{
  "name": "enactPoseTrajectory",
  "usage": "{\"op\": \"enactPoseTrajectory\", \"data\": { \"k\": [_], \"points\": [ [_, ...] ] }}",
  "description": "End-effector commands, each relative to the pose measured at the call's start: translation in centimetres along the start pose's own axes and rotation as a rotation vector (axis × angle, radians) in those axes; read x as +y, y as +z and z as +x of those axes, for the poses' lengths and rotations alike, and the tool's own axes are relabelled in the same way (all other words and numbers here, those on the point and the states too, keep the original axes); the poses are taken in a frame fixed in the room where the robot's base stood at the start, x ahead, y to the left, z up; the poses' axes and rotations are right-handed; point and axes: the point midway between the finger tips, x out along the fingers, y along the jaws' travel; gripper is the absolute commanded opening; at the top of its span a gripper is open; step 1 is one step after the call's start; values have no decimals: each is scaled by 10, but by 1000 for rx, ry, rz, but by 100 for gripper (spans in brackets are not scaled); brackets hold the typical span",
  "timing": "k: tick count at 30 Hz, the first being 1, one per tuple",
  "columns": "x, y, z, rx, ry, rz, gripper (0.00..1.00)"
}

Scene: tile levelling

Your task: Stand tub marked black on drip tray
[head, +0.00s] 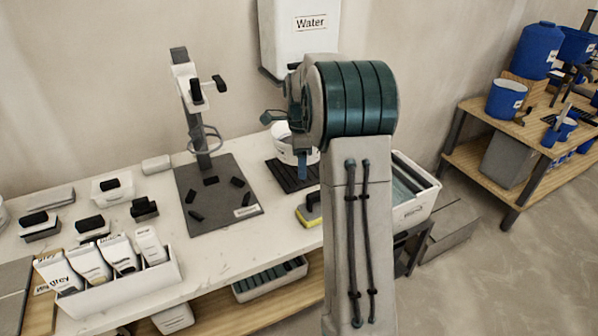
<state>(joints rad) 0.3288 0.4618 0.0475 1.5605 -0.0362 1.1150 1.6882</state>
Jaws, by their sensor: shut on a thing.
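A white round tub (286,155) with a pale rim is partly hidden behind my gripper and arm. Any marking on it is too small or hidden to read. My gripper (290,138), with teal fingers, is shut on the tub at its upper part. The dark ribbed drip tray (287,180) lies on the worktop, just below the tub in the picture. Its right part is hidden by my arm. I cannot tell whether the tub's base touches the tray or hangs slightly above it.
A white water tank (300,35) hangs on the wall above. A mixer stand (202,150) on a dark base is left of the tray. A yellow-edged sponge float (309,212) lies in front. A white bin (415,205) is right. Bag-filled box (120,285) stands front left.

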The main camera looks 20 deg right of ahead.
Motion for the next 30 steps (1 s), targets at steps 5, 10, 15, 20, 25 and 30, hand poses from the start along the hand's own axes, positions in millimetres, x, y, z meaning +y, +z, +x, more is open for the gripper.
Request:
{"op": "enactPoseTrajectory", "data": {
  "k": [5, 10, 15, 20, 25, 30],
  "points": [
    [33, -21, 2, -7, -6, 22, 11],
    [40, -27, 6, -10, -7, 29, 11],
    [20, -21, 19, -12, -4, 28, 11],
    [-7, -14, 35, -11, -5, 28, 11],
    [-34, -7, 51, -12, -6, 28, 11],
    [-56, -1, 65, -11, -6, 27, 11]
  ]
}}
